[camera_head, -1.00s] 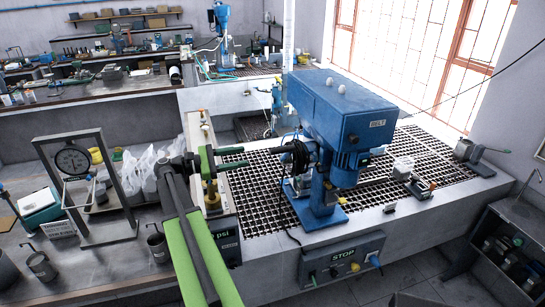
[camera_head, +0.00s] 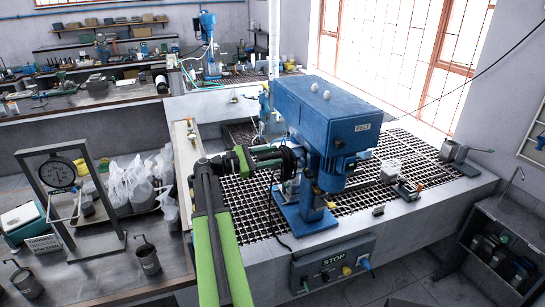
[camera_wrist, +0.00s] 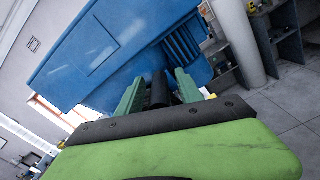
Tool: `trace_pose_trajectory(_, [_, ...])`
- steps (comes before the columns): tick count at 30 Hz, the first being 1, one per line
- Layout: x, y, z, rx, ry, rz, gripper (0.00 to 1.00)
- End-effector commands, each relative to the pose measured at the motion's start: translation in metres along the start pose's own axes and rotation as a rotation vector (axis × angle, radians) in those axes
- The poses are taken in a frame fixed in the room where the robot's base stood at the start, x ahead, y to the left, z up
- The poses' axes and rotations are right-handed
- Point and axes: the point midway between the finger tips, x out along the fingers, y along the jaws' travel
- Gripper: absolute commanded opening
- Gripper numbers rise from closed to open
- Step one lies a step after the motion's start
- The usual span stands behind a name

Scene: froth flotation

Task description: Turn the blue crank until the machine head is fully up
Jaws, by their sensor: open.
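The blue machine (camera_head: 325,105) stands on the grated bench, its big boxy head on a column. A black round part (camera_head: 288,160) sits on its left side. No clearly blue crank can be made out. My gripper (camera_head: 268,158) is at the left of the black round part, its fingers pointing right at it. In the wrist view, my gripper (camera_wrist: 158,84) is open, with a green finger on each side of a dark cylinder (camera_wrist: 158,92), perhaps the crank's handle. Whether the fingers touch it cannot be told. The blue head (camera_wrist: 110,55) fills the view beyond.
A control box (camera_head: 333,262) marked STOP is on the bench front. A gauge stand (camera_head: 60,190) and white bags (camera_head: 132,182) are at left.

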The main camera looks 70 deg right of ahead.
Motion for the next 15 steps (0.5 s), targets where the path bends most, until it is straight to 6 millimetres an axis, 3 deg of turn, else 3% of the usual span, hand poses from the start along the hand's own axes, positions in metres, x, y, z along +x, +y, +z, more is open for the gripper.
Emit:
trace_pose_trajectory(10, [0.0051,0.0004,-0.0002,0.000,0.001,0.002,0.43])
trace_pose_trajectory(15, [0.0048,0.0004,-0.0002,0.000,0.001,0.002,0.21])
